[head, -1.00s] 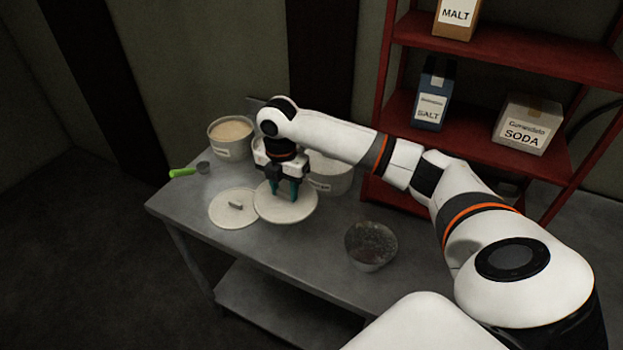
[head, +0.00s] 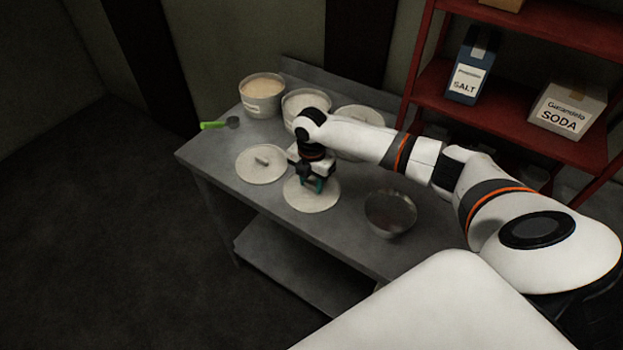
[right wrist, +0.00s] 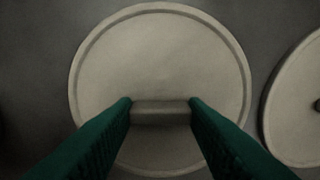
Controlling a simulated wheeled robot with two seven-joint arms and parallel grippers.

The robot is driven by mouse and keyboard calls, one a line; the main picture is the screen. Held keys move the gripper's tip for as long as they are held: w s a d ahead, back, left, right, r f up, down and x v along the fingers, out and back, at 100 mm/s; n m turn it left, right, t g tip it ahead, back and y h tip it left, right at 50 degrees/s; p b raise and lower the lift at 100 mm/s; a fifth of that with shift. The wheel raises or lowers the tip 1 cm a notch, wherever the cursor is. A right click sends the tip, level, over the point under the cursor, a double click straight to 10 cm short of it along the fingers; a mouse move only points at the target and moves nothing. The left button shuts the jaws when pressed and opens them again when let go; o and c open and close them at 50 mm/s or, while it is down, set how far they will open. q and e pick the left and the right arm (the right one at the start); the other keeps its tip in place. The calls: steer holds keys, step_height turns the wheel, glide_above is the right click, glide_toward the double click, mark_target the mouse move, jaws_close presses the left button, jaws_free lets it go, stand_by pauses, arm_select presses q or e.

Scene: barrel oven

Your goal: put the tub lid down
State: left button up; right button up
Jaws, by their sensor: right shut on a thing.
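My right gripper (head: 314,187) is shut on the bar handle of a round cream tub lid (head: 312,204). In the right wrist view the green fingers (right wrist: 160,112) close on both ends of the handle, and the lid (right wrist: 160,60) fills the middle. The lid is flat and at or very near the table top (head: 345,226); I cannot tell whether it touches. A second lid (head: 262,164) with a handle lies just left of it, and its edge shows in the right wrist view (right wrist: 300,105). My left gripper is not in view.
An open tub of tan contents (head: 262,97) and another open tub (head: 306,101) stand at the back. A third, lidded tub (head: 360,117) is partly behind my arm. A metal bowl (head: 390,212) stands right of the held lid. A green-handled scoop (head: 218,125) lies at the left edge.

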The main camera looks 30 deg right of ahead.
mark_target(312, 184)
steer(key=shift+f, duration=0.15)
steer(key=o, duration=1)
steer(key=shift+c, duration=0.2)
step_height(312, 184, up, 12)
steer(key=b, duration=0.1)
steer(key=shift+r, duration=0.25)
